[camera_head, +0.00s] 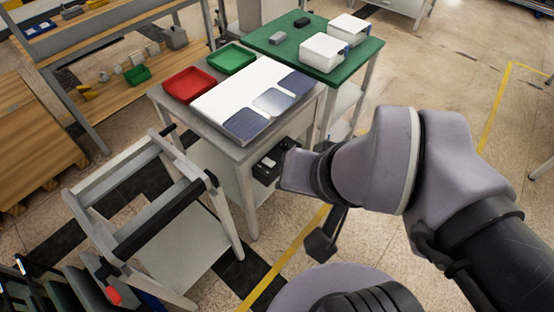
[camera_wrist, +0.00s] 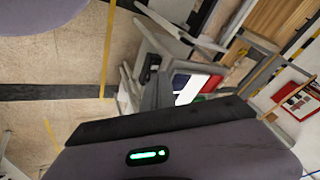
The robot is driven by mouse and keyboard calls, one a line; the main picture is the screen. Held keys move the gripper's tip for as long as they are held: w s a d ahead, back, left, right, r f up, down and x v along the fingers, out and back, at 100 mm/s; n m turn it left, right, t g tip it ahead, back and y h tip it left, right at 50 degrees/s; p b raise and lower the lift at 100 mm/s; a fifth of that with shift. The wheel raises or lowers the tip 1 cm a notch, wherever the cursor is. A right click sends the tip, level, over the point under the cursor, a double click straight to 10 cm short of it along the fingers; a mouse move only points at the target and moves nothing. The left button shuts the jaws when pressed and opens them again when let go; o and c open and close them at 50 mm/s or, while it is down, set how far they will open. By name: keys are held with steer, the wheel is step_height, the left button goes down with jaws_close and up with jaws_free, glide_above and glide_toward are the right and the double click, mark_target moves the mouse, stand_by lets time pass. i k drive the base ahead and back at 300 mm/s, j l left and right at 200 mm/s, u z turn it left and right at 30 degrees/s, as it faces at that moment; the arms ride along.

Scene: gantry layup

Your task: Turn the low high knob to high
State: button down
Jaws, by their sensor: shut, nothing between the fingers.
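I cannot make out a low high knob in either view. My gripper (camera_head: 268,166) is the small black end of the grey arm in the head view. It hangs beside the right front of the grey table (camera_head: 243,152), below the level of its top. It is shut and holds nothing. Whether it touches the table's side I cannot tell. In the wrist view I cannot make out the fingertips clearly.
The grey table bears a red tray (camera_head: 189,84), a green tray (camera_head: 231,59) and a white sheet with blue-grey panels (camera_head: 273,100). A green table (camera_head: 284,39) with white boxes stands behind. A white cart (camera_head: 178,253) stands front left. Wooden shelves are further left.

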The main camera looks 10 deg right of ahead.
mark_target(285, 147)
steer(key=i+l+z, duration=0.1)
steer(key=z, duration=0.25)
steer(key=i+l+z, duration=0.1)
steer(key=z, duration=0.25)
steer(key=i+l+z, duration=0.1)
steer(key=z, duration=0.25)
